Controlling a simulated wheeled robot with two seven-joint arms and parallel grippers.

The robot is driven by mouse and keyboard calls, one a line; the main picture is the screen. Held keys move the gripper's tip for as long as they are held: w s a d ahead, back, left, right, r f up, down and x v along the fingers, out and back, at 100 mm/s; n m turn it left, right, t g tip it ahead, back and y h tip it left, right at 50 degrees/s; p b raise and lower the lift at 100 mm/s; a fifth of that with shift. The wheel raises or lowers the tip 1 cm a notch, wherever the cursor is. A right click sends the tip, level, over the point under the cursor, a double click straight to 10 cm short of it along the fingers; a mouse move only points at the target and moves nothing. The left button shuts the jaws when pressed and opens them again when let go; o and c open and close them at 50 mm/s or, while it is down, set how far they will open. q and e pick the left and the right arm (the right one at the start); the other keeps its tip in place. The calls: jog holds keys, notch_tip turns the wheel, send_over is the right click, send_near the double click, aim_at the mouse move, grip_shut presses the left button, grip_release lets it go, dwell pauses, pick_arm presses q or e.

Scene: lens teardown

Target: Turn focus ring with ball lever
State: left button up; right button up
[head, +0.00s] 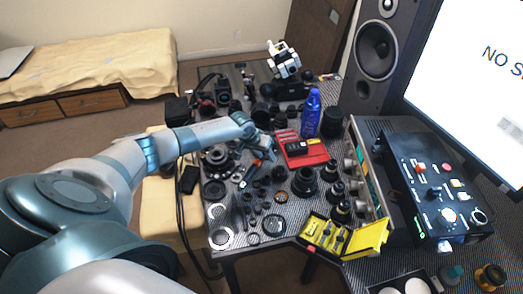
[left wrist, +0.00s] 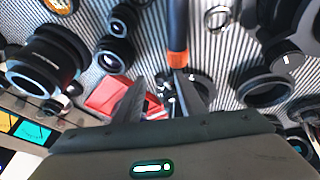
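My left gripper (head: 264,146) hangs over the middle of the crowded bench, left of the red tray. Its two dark fingers stand apart in the left wrist view (left wrist: 165,90). A dark rod-like tool with an orange end (left wrist: 177,58) lies just beyond the fingertips; its orange part shows in the head view (head: 257,162). I cannot tell if it is the ball lever. A black lens body (head: 217,159) lies left of the gripper; a ringed black lens part (left wrist: 266,90) shows at the right of the wrist view. Which part is the focus ring is unclear. My right gripper is out of view.
A red tray (head: 318,159) with a yellow-black tool and a blue bottle (head: 311,115) stand right of the gripper. Black lens barrels (head: 304,182), a yellow case (head: 372,238) and a control box (head: 425,185) crowd the right side. Little bench is free.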

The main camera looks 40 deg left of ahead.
pick_arm(q)
jog(key=shift+a+r, duration=0.1)
jog(key=b+v, duration=0.3)
jog(key=v, duration=1.4)
jog(key=shift+r, duration=0.1)
jog(key=shift+c, duration=0.2)
